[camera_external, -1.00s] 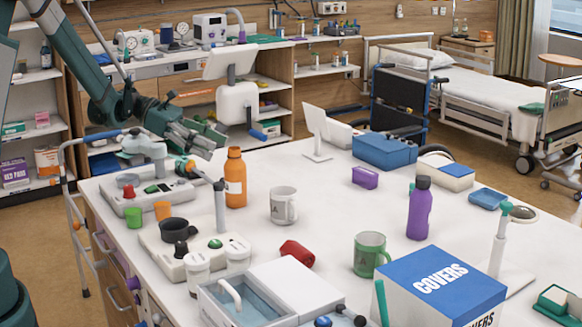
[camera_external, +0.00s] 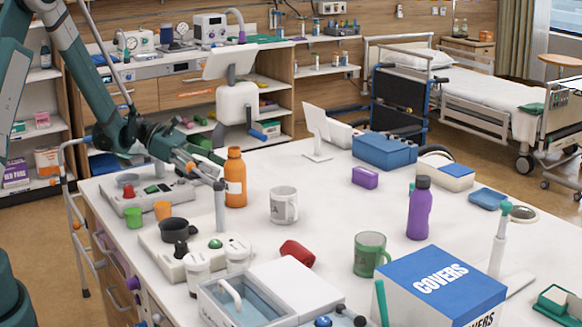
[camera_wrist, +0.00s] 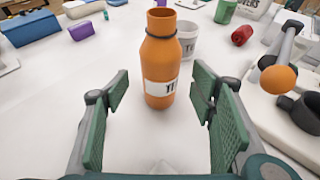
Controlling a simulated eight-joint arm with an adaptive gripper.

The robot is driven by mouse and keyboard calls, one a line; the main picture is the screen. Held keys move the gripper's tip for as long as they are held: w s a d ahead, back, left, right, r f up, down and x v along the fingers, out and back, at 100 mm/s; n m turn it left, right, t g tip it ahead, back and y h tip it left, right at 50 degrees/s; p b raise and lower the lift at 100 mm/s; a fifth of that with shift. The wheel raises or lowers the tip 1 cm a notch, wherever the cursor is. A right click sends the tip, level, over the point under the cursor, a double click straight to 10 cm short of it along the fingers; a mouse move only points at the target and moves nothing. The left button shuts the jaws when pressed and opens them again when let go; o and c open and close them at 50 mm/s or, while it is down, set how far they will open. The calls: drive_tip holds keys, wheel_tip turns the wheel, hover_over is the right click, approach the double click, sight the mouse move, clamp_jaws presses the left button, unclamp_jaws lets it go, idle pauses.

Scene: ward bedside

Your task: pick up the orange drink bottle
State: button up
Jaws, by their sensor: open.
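The orange drink bottle (camera_external: 235,178) stands upright on the white table, with a white label and a dark ring at its neck. In the wrist view the bottle (camera_wrist: 160,62) is ahead of my gripper, in line with the gap between the fingers. My gripper (camera_wrist: 160,103) is open with green pads and empty; the bottle's base looks just beyond the fingertips. In the external view my gripper (camera_external: 208,165) is just left of the bottle, at about its upper half, with its tips partly hard to make out.
A grey-white mug (camera_external: 284,205) stands right of the bottle. A grey post (camera_external: 219,205) with an orange ball (camera_wrist: 278,79) is close in front. A purple bottle (camera_external: 419,208) and green mug (camera_external: 369,254) are farther right.

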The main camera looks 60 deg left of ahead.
sight(239, 149)
drive_tip(key=shift+x, duration=0.9)
drive_tip(key=shift+b+x, duration=0.55)
drive_tip(key=shift+x, duration=2.1)
drive_tip(key=shift+s, duration=0.1)
drive_tip(key=c, duration=1.2)
drive_tip(key=shift+o, duration=0.2)
drive_tip(key=shift+r, duration=0.2)
drive_tip(key=shift+r+p, duration=0.9)
drive_tip(key=shift+r, duration=3.8)
drive_tip(key=shift+r, duration=0.1)
